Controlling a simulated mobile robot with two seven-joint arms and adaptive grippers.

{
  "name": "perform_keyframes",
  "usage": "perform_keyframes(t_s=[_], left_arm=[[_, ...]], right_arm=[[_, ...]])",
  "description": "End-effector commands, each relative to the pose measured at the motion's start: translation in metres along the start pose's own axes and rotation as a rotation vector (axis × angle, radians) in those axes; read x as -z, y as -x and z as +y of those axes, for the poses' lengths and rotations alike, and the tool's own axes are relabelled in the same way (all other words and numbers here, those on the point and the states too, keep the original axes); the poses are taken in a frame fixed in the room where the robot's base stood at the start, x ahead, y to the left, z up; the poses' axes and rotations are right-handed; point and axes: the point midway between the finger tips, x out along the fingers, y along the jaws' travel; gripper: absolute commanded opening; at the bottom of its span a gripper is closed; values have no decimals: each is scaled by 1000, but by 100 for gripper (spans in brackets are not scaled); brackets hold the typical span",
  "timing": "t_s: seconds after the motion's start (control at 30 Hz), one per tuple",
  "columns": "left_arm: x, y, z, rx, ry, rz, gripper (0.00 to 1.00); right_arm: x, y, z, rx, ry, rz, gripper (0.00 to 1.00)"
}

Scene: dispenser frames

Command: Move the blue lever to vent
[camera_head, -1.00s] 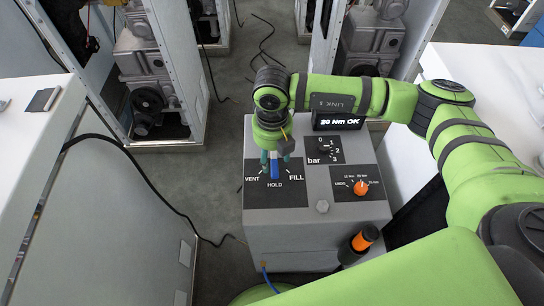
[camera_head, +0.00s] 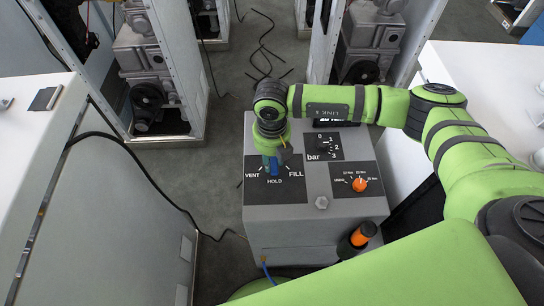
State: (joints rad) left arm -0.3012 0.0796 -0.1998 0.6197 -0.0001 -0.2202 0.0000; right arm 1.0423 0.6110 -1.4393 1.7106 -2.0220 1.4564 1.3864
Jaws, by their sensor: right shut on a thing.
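The blue lever (camera_head: 274,168) is on the black VENT/HOLD/FILL plate (camera_head: 290,189) at the left of the grey dispenser's top. It points down near the HOLD mark, and its upper part is hidden by my gripper. My right gripper (camera_head: 272,162) reaches down over it from above and is shut on the lever. The VENT mark (camera_head: 252,177) is to the lever's left, and FILL is to its right. My left gripper is not in view.
The dispenser (camera_head: 300,230) also carries a bar knob (camera_head: 322,145), an orange-marked knob (camera_head: 360,184) and an orange-capped tool (camera_head: 363,234). My right arm covers most of the display. White counters (camera_head: 25,110) flank the dispenser, with floor between.

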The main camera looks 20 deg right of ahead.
Motion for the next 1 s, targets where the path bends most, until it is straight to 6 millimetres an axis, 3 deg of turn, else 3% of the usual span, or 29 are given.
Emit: perform_keyframes(t_s=[0.27, 1.0], left_arm=[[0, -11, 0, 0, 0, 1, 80], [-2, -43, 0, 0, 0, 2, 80]], right_arm=[[-1, -3, 6, 0, -108, 1, 0], [-13, -1, 29, 0, -629, 0, 0]])
